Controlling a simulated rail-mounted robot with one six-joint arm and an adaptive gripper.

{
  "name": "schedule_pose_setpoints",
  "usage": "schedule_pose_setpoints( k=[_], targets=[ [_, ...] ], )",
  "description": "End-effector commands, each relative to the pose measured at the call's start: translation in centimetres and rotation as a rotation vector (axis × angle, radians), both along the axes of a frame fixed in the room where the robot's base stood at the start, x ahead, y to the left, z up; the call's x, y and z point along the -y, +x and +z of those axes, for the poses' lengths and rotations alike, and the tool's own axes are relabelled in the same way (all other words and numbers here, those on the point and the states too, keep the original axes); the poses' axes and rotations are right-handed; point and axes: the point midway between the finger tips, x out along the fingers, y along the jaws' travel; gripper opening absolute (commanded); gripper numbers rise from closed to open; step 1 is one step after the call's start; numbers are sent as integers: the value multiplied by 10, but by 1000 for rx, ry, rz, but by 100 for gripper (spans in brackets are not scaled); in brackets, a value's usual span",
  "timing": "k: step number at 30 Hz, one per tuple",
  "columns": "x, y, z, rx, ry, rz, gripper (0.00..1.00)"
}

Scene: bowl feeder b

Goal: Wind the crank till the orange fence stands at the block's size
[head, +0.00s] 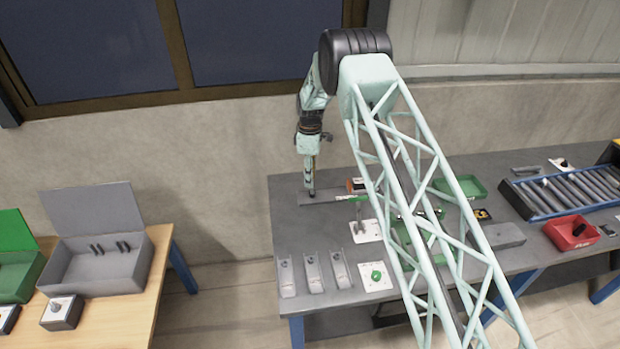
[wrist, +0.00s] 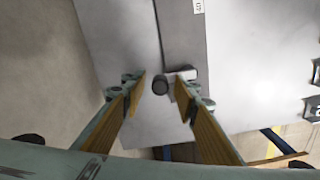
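The grey gauge base (head: 335,195) lies along the back left of the grey table. An orange piece (head: 351,186), apparently the fence, shows at its right part, beside a dark block-like shape; my arm partly hides that spot. My gripper (head: 311,192) points down over the base's left end. In the wrist view my gripper (wrist: 160,80) is open, with its fingertips on either side of a dark round crank knob (wrist: 160,87). Small gaps show between knob and fingers. The grey crank arm (wrist: 187,73) is partly behind the right finger. The fence is not in the wrist view.
A white plate with a grey fitting (head: 366,230), grey angled holders (head: 313,272) and a green-knobbed plate (head: 376,276) stand in front. A roller conveyor (head: 565,190) and red bin (head: 571,232) are at right. A white tag (wrist: 198,6) lies on the base.

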Motion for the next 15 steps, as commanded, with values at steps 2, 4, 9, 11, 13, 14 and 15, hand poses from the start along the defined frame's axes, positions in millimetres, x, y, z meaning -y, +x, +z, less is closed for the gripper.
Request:
schedule_pose_setpoints(
  k=[2, 4, 9, 11, 13, 14, 15],
  targets=[
    [0, 0, 0, 0, 0, 0, 28],
    [0, 0, 0, 0, 0, 0, 24],
    [0, 0, 0, 0, 0, 0, 9],
    [0, 0, 0, 0, 0, 0, 3],
    [0, 0, 0, 0, 0, 0, 3],
    [0, 0, 0, 0, 0, 0, 3],
    [0, 0, 0, 0, 0, -1, 3]
  ],
)
